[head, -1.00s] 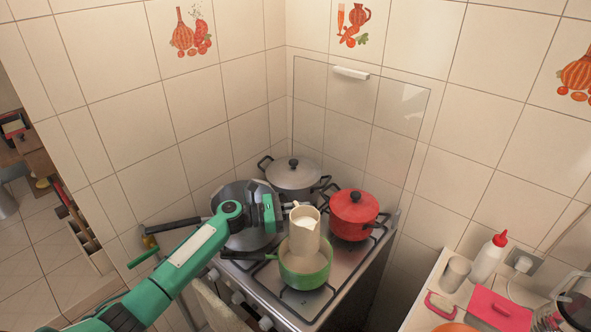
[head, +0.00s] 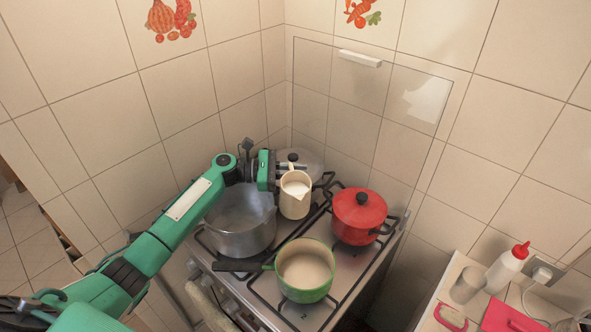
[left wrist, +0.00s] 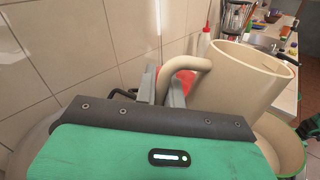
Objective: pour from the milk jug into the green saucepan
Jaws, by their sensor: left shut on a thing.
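The cream milk jug (head: 295,199) is upright in my left gripper (head: 287,168), with white milk showing inside its mouth. It is behind the green saucepan in the head view. In the left wrist view the gripper (left wrist: 168,92) is shut on the handle of the jug (left wrist: 240,78). The green saucepan (head: 322,291) sits on the front of the stove, its dark handle pointing left.
A grey pot (head: 240,232) stands left of the jug, under my left arm. A red lidded pot (head: 360,216) stands to the right. A lidded grey pot (head: 314,163) is behind the jug. Tiled walls close off the back. A side counter at right holds a white bottle (head: 505,268).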

